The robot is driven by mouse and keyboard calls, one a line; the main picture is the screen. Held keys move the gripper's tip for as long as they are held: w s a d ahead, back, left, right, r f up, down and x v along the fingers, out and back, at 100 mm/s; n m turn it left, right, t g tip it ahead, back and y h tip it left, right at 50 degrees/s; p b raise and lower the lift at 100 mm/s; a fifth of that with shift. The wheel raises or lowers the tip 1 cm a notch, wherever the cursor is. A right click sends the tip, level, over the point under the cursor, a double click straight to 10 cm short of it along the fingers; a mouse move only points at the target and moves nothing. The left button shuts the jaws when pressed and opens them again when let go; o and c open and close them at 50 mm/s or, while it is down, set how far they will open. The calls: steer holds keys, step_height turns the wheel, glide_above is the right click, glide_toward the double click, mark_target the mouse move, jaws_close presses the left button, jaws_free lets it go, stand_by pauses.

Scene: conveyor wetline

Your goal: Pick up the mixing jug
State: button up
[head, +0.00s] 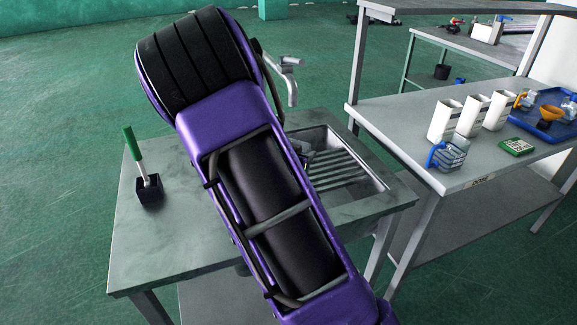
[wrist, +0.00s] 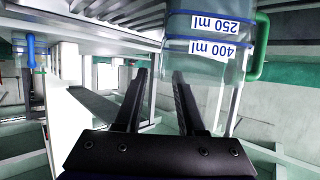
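A clear jug (wrist: 208,62) with a green handle and white labels reading 250 ml and 400 ml shows upside down at the top right of the wrist view. My gripper (wrist: 160,75) is open, with its two fingers apart and nothing visible between them. The right finger overlaps the lower left side of the jug in the picture; I cannot tell whether they touch. In the head view my purple arm covers the middle of the sink table, and this jug and my fingertips cannot be made out there.
The sink table (head: 150,250) holds a green-handled brush (head: 137,150) in a black holder and a sink with a ribbed rack (head: 345,170). On the right bench (head: 405,125) stand a blue-handled jug (head: 452,155), white containers (head: 443,120) and a blue tray (head: 520,121).

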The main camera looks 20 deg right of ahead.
steer(key=shift+x, duration=1.2)
jaws_close()
stand_by(0.5)
